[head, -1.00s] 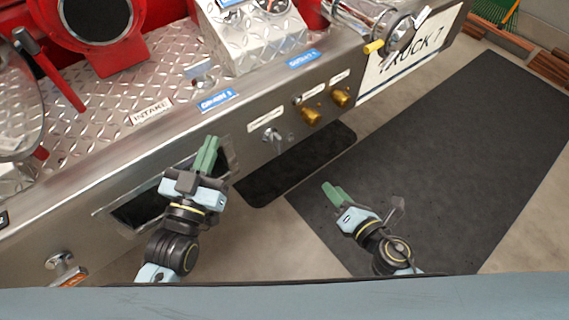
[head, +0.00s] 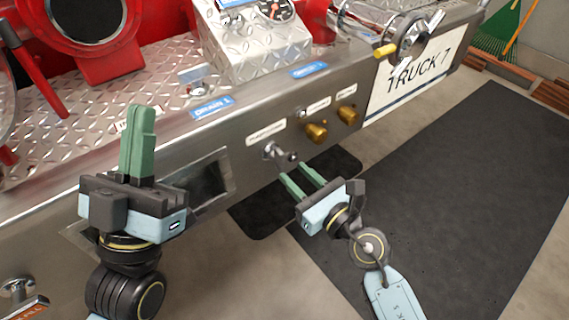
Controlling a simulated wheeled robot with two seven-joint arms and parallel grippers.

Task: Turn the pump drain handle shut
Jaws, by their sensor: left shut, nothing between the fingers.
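A small chrome handle (head: 275,152) sticks out of the bumper's front face, under a white label (head: 266,132) too small to read surely; it looks like the pump drain handle. My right gripper (head: 294,171) is just below and right of it, with its two green fingers apart and pointing up toward it. Nothing shows between these fingers, and contact with the handle cannot be told. My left gripper (head: 138,108) is shut and empty, with its fingers upright in front of the bumper's left part, partly covering the INTAKE label.
Two brass knobs (head: 317,132) sit right of the handle on the steel bumper (head: 225,145). Another chrome handle (head: 18,288) is at the lower left. A dark recess (head: 208,178) lies between my grippers. A dark mat (head: 430,190) covers open floor at right.

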